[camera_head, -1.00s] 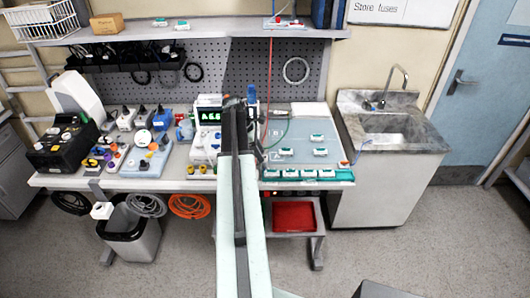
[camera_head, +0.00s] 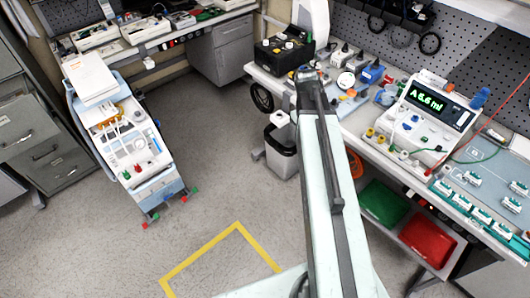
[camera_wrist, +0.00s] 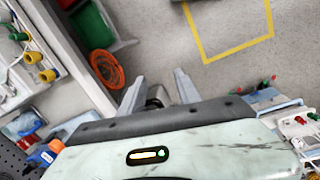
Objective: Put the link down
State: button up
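Several small white-and-green links lie at the right of the bench in the head view, some on the blue-grey lettered board (camera_head: 476,157) and some in a teal row (camera_head: 482,215) along its front edge. I cannot tell which is the task's link. My gripper (camera_wrist: 159,76) shows two pale fingers standing apart in the wrist view. A dark and pale shape shows between them, seemingly the waste bin beyond; I see no link clearly held. In the head view my arm hides the fingertips.
A green tray (camera_head: 384,203) and a red tray (camera_head: 428,243) sit below the bench. A waste bin (camera_head: 282,153) stands by it. A cart (camera_head: 125,140) stands left. Yellow-taped floor (camera_head: 222,268) is clear.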

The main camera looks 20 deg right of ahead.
jog(key=a+m+y, duration=0.1)
jog(key=a, duration=2.2)
jog(key=shift+s+t, duration=0.3)
jog(key=shift+s, duration=0.15)
